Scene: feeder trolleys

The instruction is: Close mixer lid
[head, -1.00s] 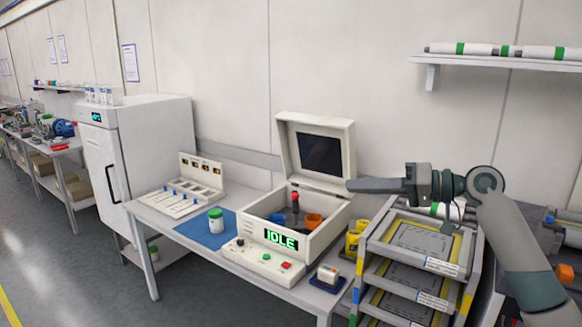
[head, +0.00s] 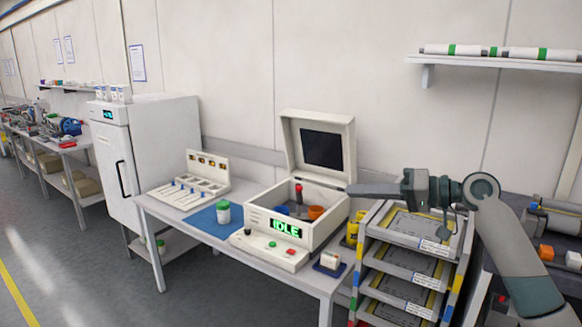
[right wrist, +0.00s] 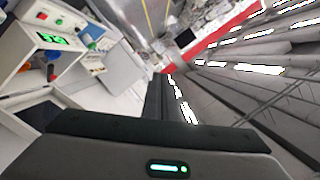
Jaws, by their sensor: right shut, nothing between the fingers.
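The mixer is a white box (head: 262,224) with a green IDLE display (head: 286,228). Its lid (head: 289,135) stands open at the back, tilted slightly backward, with a dark panel on its inner face. An orange cup (head: 315,212) and a red-topped part (head: 298,190) show inside the box. My right gripper (head: 351,190) is shut and empty, pointing left at the lid's lower right edge; I cannot tell whether it touches. In the right wrist view its fingers (right wrist: 160,100) are together, with the mixer (right wrist: 12,50) at the left. My left gripper is not in view.
A tray rack (head: 455,240) stands right of the mixer, below my right arm. A yellow container (head: 352,230) stands between mixer and rack. Wall above the lid is clear.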

